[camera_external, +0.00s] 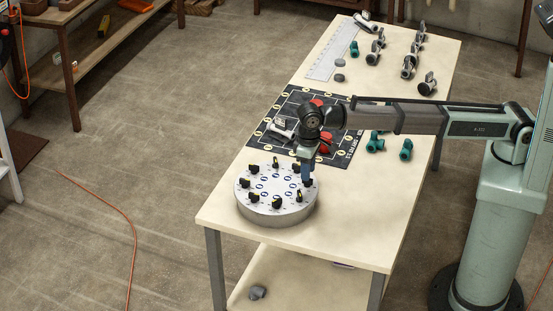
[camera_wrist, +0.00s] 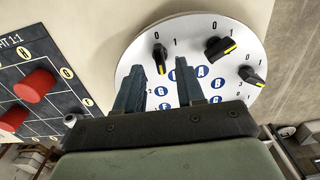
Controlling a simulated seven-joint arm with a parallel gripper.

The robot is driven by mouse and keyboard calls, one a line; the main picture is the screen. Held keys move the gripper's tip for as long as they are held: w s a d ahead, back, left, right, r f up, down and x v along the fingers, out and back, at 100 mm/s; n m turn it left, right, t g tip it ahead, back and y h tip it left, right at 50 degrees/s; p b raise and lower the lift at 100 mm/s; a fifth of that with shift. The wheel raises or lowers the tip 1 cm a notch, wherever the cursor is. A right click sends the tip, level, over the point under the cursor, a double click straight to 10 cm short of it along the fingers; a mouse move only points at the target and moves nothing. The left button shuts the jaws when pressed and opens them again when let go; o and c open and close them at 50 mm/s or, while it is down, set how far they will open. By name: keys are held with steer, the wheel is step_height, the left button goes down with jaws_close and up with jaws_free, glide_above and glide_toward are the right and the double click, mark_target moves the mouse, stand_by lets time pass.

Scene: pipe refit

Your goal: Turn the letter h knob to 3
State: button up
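A round grey-white dial plate (camera_external: 243,204) stands at the near end of the table and carries several black knobs with yellow pointer marks around blue letter discs. In the wrist view, the knob at the upper left (camera_wrist: 160,58) stands near a blue disc that may be the letter H; the letter is too small to be sure. Two more knobs (camera_wrist: 220,46) and (camera_wrist: 253,76) show to the right. My gripper (camera_wrist: 162,82) is open, its fingers apart over the plate with nothing visibly held. In the external view my gripper (camera_external: 307,183) is low over the plate's right side, hiding part of it.
A black gridded mat (camera_external: 283,112) with red pieces lies behind the dial plate. Teal fittings (camera_external: 405,149) stand right of the mat. A ruler (camera_external: 330,60) and several grey pipe fittings (camera_external: 410,64) are at the far end. The table front corner is bare.

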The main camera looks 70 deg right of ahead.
steer(key=shift+f, duration=1.6)
jaws_close()
